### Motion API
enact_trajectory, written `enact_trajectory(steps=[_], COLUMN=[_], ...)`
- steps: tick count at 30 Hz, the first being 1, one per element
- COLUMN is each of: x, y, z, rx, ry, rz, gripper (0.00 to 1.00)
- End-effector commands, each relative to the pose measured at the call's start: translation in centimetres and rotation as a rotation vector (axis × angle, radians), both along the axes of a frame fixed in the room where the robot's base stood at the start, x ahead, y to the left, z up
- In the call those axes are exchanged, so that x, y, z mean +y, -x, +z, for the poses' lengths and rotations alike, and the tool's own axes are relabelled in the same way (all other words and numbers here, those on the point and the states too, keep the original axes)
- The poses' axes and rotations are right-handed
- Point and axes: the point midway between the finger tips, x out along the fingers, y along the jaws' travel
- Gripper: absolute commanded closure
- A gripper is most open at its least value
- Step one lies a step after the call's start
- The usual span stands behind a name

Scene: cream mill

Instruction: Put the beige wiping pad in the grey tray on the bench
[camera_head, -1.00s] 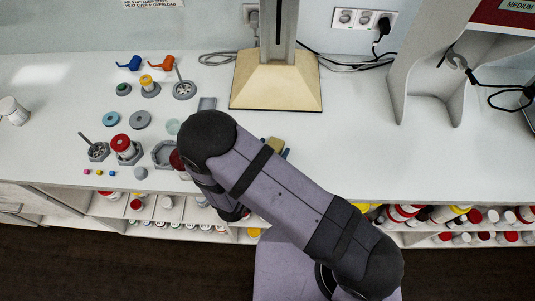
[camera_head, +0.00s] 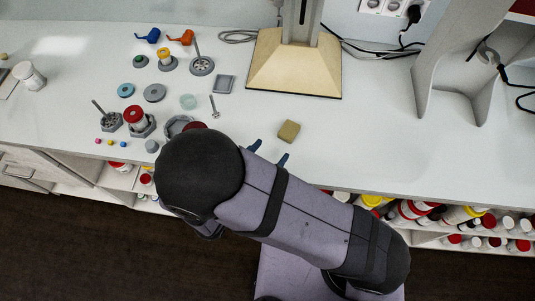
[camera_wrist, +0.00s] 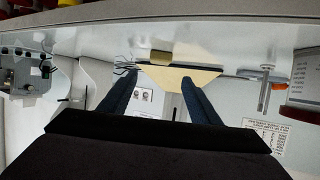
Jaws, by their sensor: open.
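The beige wiping pad (camera_head: 289,131) lies flat on the white bench, near its front edge. It also shows as a tan block in the wrist view (camera_wrist: 160,57), beyond the fingertips. The small square grey tray (camera_head: 224,84) lies further back and to the left, and looks empty. My gripper (camera_head: 269,153) is open and empty, its two blue fingers pointing towards the pad from the front edge of the bench. In the wrist view the fingers (camera_wrist: 157,78) are spread apart, with the pad ahead of the gap. My arm hides part of the front edge.
A cream column base (camera_head: 295,65) stands behind the pad, right of the tray. A small spoon-like tool (camera_head: 214,106) and a pale green disc (camera_head: 188,101) lie near the tray. Jars and holders crowd the left. The bench right of the pad is clear.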

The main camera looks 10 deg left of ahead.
Motion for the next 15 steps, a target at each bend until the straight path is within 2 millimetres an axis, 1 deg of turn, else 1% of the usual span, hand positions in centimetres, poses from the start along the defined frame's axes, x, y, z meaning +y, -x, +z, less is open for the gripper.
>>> enact_trajectory(steps=[6,10,13,15], x=[0.1,0.2,0.7,1.4], y=[0.3,0.0,-1.0,-2.1], z=[0.1,0.0,-0.4,-0.9], rx=[0.0,0.012,0.052,0.101], ry=[0.0,-0.013,-0.053,-0.104], rz=[0.0,0.001,0.013,0.029], gripper=[0.43,0.43,0.43,0.43])
